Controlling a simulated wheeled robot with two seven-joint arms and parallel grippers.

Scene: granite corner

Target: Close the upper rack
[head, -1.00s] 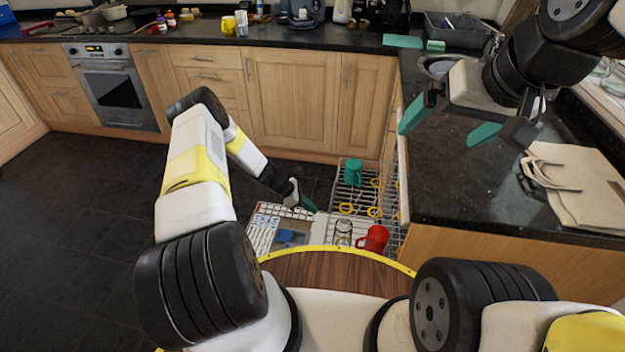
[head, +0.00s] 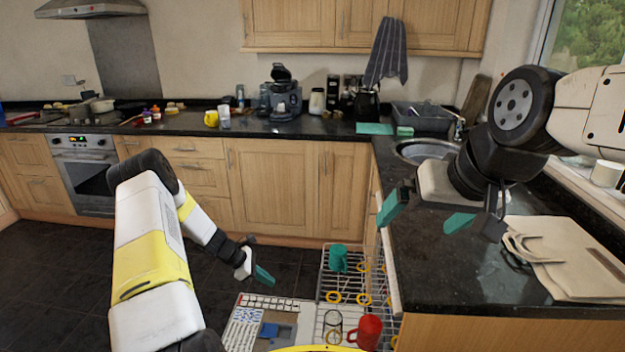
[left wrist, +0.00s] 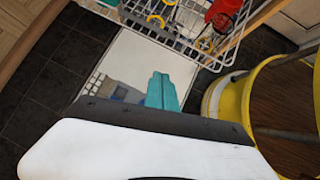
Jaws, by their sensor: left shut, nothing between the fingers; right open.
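The upper rack (head: 322,270) is a white wire dishwasher rack, pulled out beside the counter end. It holds a teal mug (head: 338,258), a red mug (head: 366,332), a glass (head: 332,325) and several yellow rings (head: 334,297). It also shows at the top of the left wrist view (left wrist: 190,54). My left gripper (head: 265,276) is shut and empty, left of the rack and apart from it, above the lowered dishwasher door (head: 240,322). Its teal fingers also show in the left wrist view (left wrist: 162,92). My right gripper (head: 427,215) is open and empty above the counter.
The black granite counter (head: 450,270) stands right of the rack, with a beige bag (head: 560,255) on it. A sink (head: 425,150) lies behind my right gripper. Wooden cabinets (head: 275,190) and an oven (head: 85,175) line the back. Dark floor left of the door is clear.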

